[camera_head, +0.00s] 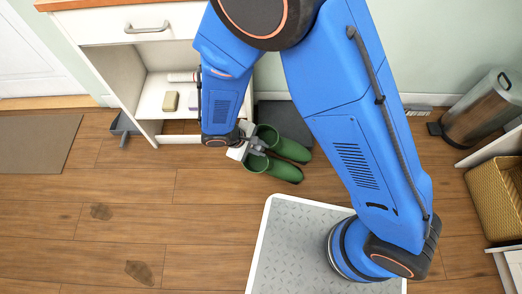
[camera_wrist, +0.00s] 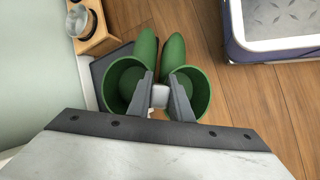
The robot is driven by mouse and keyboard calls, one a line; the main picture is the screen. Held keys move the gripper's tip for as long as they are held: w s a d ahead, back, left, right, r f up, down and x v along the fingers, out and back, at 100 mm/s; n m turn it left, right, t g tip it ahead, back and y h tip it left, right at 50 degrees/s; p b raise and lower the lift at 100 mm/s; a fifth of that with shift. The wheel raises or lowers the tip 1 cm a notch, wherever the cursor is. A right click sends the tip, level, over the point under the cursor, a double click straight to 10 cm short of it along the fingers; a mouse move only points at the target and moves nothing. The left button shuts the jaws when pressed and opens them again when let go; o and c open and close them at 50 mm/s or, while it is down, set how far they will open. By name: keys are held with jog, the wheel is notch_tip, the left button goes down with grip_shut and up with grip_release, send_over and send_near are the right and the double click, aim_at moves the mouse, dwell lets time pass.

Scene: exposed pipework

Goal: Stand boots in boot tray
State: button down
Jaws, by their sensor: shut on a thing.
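A pair of green boots (camera_head: 287,148) stands upright side by side, openings up and toes to the right in the head view. They also show in the wrist view (camera_wrist: 172,55), toes pointing up. My gripper (camera_wrist: 160,97) is shut on a small pale grey piece between the two boot shafts; its fingers partly hide the inner sides. It also shows in the head view (camera_head: 252,147). The dark grey boot tray (camera_head: 278,112) lies against the wall, partly hidden by my arm and the boots. In the wrist view, the left boot overlaps the tray (camera_wrist: 98,68); contact is unclear.
An open white cabinet (camera_head: 122,70) stands left of the boots, with a dustpan (camera_head: 124,127) beside it. A wooden bowl stand (camera_wrist: 98,38) is beyond the tray. A steel bin (camera_head: 485,108) and wicker basket (camera_head: 492,200) stand right. Floor at lower left is open, with muddy marks (camera_head: 140,271).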

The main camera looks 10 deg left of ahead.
jog(key=shift+f, duration=1.15)
jog(key=c, duration=1.6)
grip_release()
jog(key=shift+f, duration=0.1)
jog(key=v, duration=1.7)
jog(key=shift+w+a+r, duration=0.15)
jog(key=shift+w+r, duration=0.05)
jog(key=shift+r, duration=0.05)
